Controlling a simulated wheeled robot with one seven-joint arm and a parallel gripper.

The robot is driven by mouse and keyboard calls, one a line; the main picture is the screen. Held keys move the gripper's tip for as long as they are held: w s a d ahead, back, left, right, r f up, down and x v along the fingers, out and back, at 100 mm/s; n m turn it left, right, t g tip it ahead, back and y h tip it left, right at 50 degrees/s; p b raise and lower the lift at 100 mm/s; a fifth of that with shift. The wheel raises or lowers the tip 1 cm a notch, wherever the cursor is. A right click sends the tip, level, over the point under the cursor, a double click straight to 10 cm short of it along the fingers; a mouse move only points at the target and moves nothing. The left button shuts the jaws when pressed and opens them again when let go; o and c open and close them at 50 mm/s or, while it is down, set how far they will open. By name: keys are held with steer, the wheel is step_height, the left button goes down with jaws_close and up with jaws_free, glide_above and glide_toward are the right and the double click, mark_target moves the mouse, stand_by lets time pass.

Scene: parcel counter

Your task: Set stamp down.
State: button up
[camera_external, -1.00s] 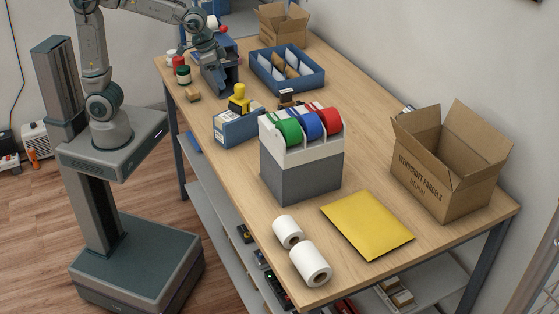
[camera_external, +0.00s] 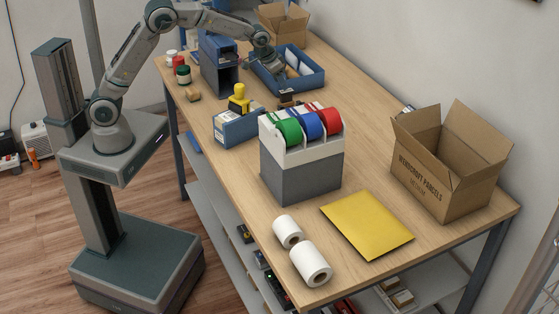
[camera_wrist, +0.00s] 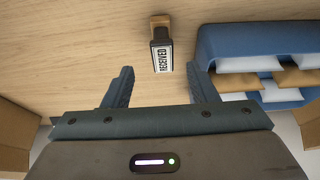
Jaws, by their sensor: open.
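A stamp with a dark body, a brown base and a white label reading RECEIVED (camera_wrist: 162,56) is on the wooden counter, ahead of my fingers in the wrist view. It appears upright. In the external view the small dark stamp (camera_external: 287,97) is beside the near left corner of the blue divided tray. My gripper (camera_wrist: 160,86) is open with nothing between its fingers. In the external view my gripper (camera_external: 273,66) is above the left end of the tray, behind the stamp and apart from it.
The blue tray (camera_external: 312,86) holds white and tan envelopes. A blue holder (camera_external: 218,78) stands left of it. A yellow-handled item (camera_external: 240,93) is at a low blue box (camera_external: 238,128). A tape dispenser (camera_external: 302,175) stands in front. An open carton (camera_external: 440,180) is at right.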

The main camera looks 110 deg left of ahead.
mark_target(289, 101)
steer(key=x, duration=0.4)
steer(key=shift+w+f, duration=0.1)
steer(key=shift+a+p+x, duration=0.2)
steer(key=shift+p+x, duration=0.4)
steer(key=shift+x, duration=0.75)
steer(key=shift+a+p+x, duration=0.15)
steer(key=shift+p+x, duration=0.4)
steer(key=shift+x, duration=0.8)
steer(key=c, duration=1.1)
steer(key=shift+r, duration=0.25)
steer(key=shift+c, duration=0.2)
